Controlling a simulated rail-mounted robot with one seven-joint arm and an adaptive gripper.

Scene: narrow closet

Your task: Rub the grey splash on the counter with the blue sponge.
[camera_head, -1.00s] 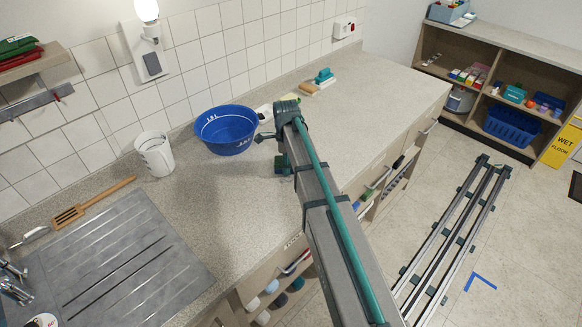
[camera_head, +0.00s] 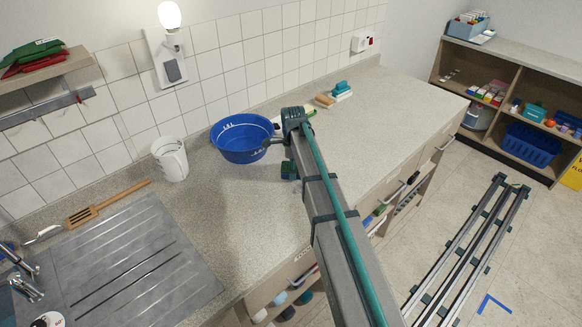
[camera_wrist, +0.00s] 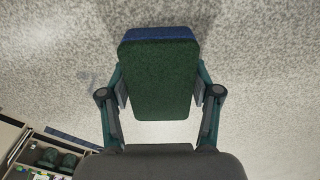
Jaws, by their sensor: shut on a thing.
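The sponge (camera_wrist: 158,82) fills the middle of the wrist view, with a dark green face towards the camera and a blue strip along its far edge. My gripper (camera_wrist: 160,92) is shut on it, one finger at each side. The speckled counter (camera_wrist: 255,75) lies behind the sponge; I cannot tell whether they touch. A faint grey patch (camera_wrist: 88,80) on the counter, left of the sponge, may be the splash. In the head view no splash stands out, and my arm hides part of the counter. The arm's end is just right of the blue bowl.
A wooden spatula (camera_head: 108,202) lies by the grey drainer (camera_head: 135,262). A teal-handled brush (camera_head: 341,89) lies at the back.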

